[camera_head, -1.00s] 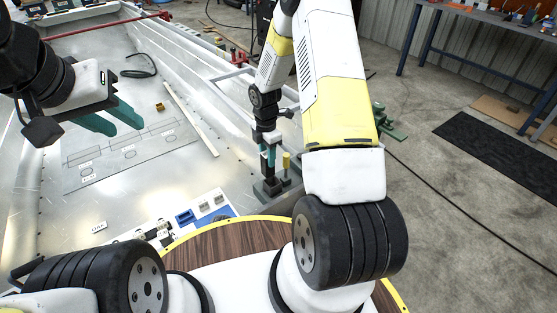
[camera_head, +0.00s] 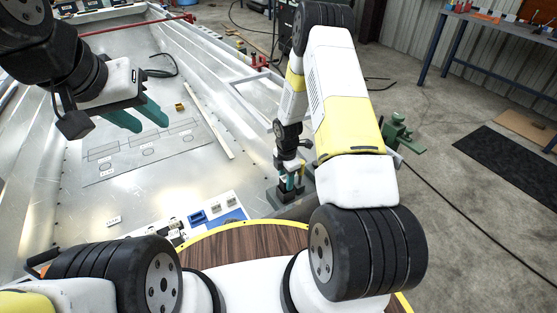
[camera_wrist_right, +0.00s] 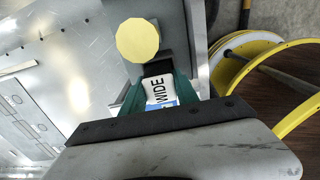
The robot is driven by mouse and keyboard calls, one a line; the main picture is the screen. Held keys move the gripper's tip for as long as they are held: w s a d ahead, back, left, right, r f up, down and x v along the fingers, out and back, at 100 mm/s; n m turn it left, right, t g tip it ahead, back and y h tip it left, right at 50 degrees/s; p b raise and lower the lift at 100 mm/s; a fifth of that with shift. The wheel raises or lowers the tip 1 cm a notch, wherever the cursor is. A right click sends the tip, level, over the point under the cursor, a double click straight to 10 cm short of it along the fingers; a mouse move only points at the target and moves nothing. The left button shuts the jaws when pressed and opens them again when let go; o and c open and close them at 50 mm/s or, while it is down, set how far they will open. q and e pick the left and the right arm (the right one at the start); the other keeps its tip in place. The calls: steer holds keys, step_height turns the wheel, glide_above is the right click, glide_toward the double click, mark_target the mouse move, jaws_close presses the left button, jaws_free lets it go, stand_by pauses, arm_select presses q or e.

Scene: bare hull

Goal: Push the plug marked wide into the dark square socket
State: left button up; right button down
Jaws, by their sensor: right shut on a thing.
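My right gripper (camera_head: 290,186) is shut on the plug marked WIDE (camera_wrist_right: 160,92), a white block with a blue patch and black lettering, between its teal fingers in the right wrist view. A black part (camera_wrist_right: 157,69) shows at the plug's far end; I cannot tell whether it belongs to the plug or is the socket. In the head view the gripper is low over a dark grey block (camera_head: 281,200). The arm and fingers hide any contact there, and the socket opening is not clearly visible. My left gripper (camera_head: 151,124) is open and empty above the metal floor.
A yellow-topped post (camera_wrist_right: 138,40) stands close beside the held plug. A round wooden top (camera_head: 245,241) with a yellow rim is in front. A marked plate (camera_head: 150,150) lies below the left gripper.

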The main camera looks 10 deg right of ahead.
steer(key=shift+f, duration=0.1)
steer(key=c, duration=0.9)
jaws_free()
step_height(320, 180, up, 25)
steer(key=s+m+t, duration=0.1)
steer(key=s+m, duration=0.1)
steer(key=m, duration=0.3)
steer(key=s+r+m+t, duration=0.2)
steer(key=s+r+m, duration=0.4)
steer(key=r, duration=0.6)
steer(key=s+r+m+t, duration=0.1)
steer(key=s+r+m, duration=0.2)
steer(key=s, duration=0.2)
steer(key=s+a+r+m+t+y, duration=0.1)
steer(key=s+r+m, duration=0.3)
steer(key=s, duration=0.2)
steer(key=s+a+r+m+t+y, duration=0.1)
steer(key=s+r+m, duration=0.2)
steer(key=s, duration=0.2)
steer(key=shift+s+a+r, duration=0.1)
steer(key=shift+s+r, duration=0.05)
steer(key=shift+r, duration=0.1)
